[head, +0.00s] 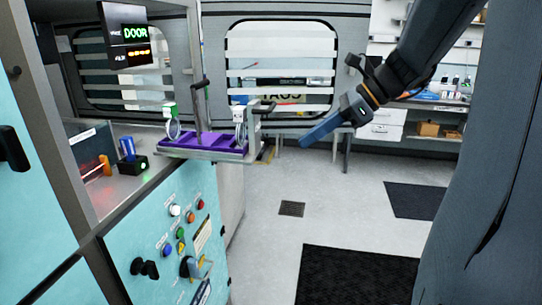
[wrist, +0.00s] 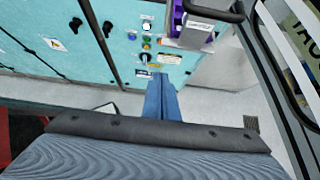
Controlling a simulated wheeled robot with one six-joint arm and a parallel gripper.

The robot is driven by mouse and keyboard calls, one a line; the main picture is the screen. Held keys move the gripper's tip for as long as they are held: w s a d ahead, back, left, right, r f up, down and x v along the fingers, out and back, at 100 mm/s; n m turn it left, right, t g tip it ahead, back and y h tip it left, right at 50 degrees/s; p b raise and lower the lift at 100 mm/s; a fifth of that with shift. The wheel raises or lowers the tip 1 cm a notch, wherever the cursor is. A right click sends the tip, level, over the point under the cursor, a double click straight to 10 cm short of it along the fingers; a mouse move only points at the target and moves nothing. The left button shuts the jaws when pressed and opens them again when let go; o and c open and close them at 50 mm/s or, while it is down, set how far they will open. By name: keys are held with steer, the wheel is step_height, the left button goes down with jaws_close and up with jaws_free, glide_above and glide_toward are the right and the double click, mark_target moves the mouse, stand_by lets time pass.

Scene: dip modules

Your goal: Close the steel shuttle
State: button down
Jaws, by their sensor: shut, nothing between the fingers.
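The steel shuttle (head: 253,132) sticks out to the right from the cabinet opening in the head view. In the wrist view the shuttle (wrist: 195,34) shows at the top, right of centre, cut by the frame edge. My gripper (head: 304,141) has blue fingers, shut and empty, apart from the shuttle and to its right. The fingers also show in the wrist view (wrist: 161,80), pointing towards the cabinet front.
The teal cabinet front (head: 150,225) carries several buttons and knobs below the shuttle. A black box (head: 133,165) with a green light sits inside the opening. A display (head: 127,38) reading DOOR hangs above. Floor right of the cabinet is open, with dark mats (head: 355,275).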

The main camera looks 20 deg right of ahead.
steer(key=w+a+r+p+x, duration=0.1)
steer(key=r+p+x, duration=0.1)
steer(key=x, duration=1.1)
steer(key=shift+a+p, duration=0.2)
steer(key=shift+p, duration=0.45)
steer(key=shift+a, duration=0.1)
